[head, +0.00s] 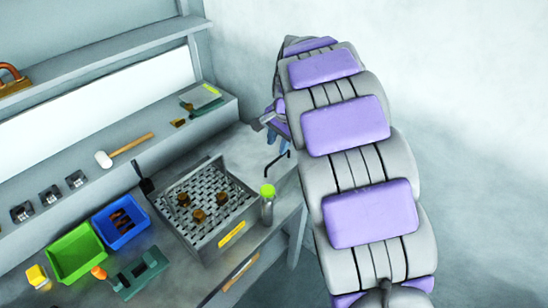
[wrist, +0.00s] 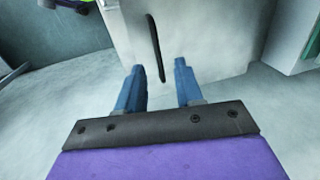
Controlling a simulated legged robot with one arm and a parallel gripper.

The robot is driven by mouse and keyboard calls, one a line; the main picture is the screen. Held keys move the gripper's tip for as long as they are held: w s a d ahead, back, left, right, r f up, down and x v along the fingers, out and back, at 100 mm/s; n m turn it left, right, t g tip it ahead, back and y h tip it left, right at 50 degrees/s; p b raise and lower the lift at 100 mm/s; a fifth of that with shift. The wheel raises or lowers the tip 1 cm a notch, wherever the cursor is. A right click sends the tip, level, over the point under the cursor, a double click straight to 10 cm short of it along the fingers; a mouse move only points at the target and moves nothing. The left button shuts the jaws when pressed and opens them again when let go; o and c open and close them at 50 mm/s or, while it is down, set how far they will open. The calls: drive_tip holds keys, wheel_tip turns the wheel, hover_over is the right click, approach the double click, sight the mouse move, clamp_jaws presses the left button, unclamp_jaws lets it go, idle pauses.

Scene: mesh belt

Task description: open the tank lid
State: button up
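My gripper (head: 278,143) hangs at the end of my arm beside the right end of the workbench in the head view. A thin black handle-like bar (head: 278,164) lies just below the fingers in the head view. I cannot tell whether this surface is the tank lid. A metal box with a mesh belt (head: 228,222) holds several brown pieces.
A green-capped bottle (head: 268,205) stands by the box's right corner, near the bar. A blue bin (head: 120,221) and green bin (head: 75,252) are left of the box. A mallet (head: 125,150) lies on the ledge behind. The floor to the right is clear.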

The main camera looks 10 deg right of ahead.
sight(276, 160)
drive_tip(key=f, duration=0.3)
drive_tip(key=d+f, duration=0.1)
drive_tip(key=f, duration=0.1)
drive_tip(key=shift+w+b, duration=0.3)
drive_tip(key=shift+b, duration=0.05)
drive_tip(key=shift+f, duration=0.3)
drive_tip(key=shift+w+a+f, duration=0.1)
drive_tip(key=shift+a+f, duration=0.15)
drive_tip(key=shift+w+a+f, duration=0.1)
drive_tip(key=shift+a+f, duration=0.05)
drive_tip(key=shift+a, duration=0.5)
drive_tip(key=shift+d, duration=0.6)
drive_tip(key=c, duration=0.4)
clamp_jaws()
drive_tip(key=shift+a, duration=0.15)
drive_tip(key=shift+f, duration=0.1)
